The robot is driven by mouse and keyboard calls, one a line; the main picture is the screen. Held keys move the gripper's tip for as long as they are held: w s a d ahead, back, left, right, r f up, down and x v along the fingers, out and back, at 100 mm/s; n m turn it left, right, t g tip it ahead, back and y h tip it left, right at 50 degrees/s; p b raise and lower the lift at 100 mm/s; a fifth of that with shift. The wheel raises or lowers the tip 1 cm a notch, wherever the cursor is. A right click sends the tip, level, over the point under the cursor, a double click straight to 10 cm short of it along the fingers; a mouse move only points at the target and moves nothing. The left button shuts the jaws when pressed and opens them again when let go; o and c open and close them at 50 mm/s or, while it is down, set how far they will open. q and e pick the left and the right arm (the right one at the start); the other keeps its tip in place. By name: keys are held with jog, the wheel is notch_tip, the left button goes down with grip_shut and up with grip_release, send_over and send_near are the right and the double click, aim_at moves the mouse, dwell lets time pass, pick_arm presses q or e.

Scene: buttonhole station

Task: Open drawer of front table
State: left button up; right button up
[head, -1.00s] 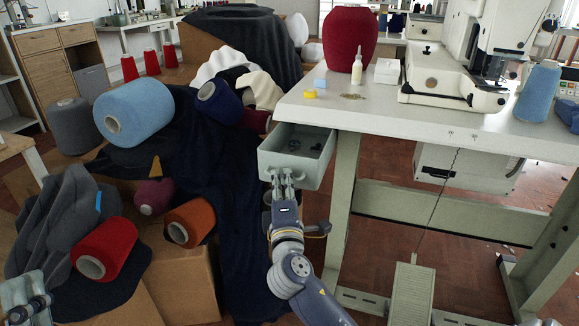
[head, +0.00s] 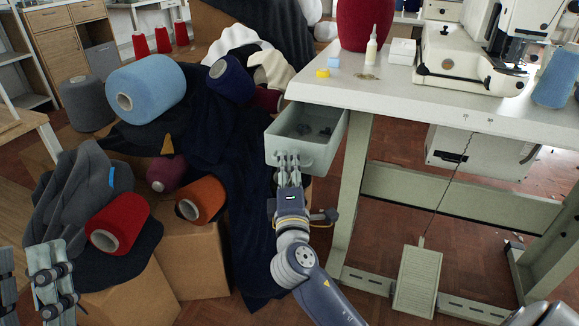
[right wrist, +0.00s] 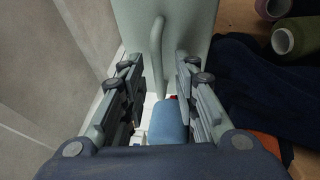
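The drawer (head: 318,155) of the white-topped front table (head: 400,98) stands pulled out at the table's left end. Its inside shows, with a few small dark items in it. My right gripper (head: 288,160) is at the drawer's front face. In the right wrist view, the drawer's bar handle (right wrist: 157,45) lies between the two fingers of this gripper (right wrist: 158,80), which are apart with gaps on both sides. My left gripper (head: 30,278) is at the lower left corner of the head view, with its fingers apart and nothing seen between them.
Left of the drawer, yarn cones, dark cloth (head: 225,200) and cardboard boxes (head: 190,258) crowd the floor. A sewing machine (head: 470,55), a small bottle (head: 371,50) and a red cone (head: 366,22) stand on the table. A foot pedal (head: 417,280) lies below.

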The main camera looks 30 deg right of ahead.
jog(key=shift+s, duration=0.1)
jog(key=v, duration=1.1)
jog(key=shift+s+a, duration=0.2)
jog(key=shift+s, duration=0.15)
